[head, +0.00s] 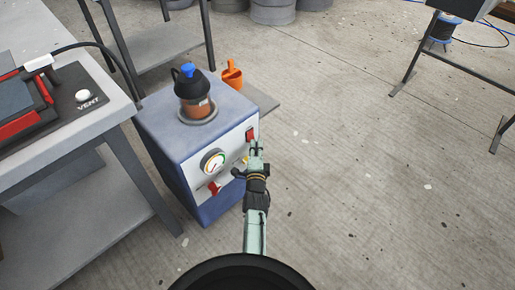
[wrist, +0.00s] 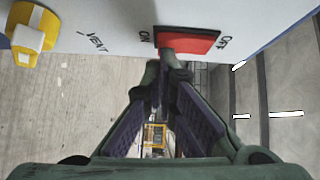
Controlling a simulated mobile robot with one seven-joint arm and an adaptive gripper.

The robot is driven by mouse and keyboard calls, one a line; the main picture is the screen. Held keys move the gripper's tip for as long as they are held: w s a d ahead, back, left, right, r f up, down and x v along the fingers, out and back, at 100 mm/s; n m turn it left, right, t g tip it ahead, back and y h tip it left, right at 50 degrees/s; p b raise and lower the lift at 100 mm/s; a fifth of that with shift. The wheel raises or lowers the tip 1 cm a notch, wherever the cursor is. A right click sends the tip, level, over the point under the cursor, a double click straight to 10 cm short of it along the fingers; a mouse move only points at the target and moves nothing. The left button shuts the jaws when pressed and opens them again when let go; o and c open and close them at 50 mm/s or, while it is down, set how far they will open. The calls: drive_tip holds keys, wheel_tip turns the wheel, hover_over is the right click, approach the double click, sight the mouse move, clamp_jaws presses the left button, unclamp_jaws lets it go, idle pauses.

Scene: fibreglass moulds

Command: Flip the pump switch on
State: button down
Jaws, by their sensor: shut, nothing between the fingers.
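The pump is a blue box with a pale front panel (head: 228,165). Its red rocker switch (head: 250,133) sits at the panel's upper right. In the wrist view the switch (wrist: 188,40) lies between an ON label and an OFF label; I cannot tell which side is pressed in. My gripper (head: 255,148) is shut and empty, in front of the panel at the switch. In the wrist view my fingertips (wrist: 164,68) are together at the switch's lower edge and overlap it slightly; I cannot tell whether they touch.
A yellow knob (wrist: 34,34) beside a VENT label is on the same panel. A dark-capped jar (head: 194,95) tops the pump. An orange cup (head: 232,76) stands behind.

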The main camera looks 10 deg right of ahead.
drive_tip(key=shift+w+a+f, duration=0.1)
drive_tip(key=shift+w+f, duration=0.05)
drive_tip(key=s+a, duration=0.1)
drive_tip(key=s, duration=0.6)
drive_tip(key=shift+s+a, duration=0.2)
idle(0.4)
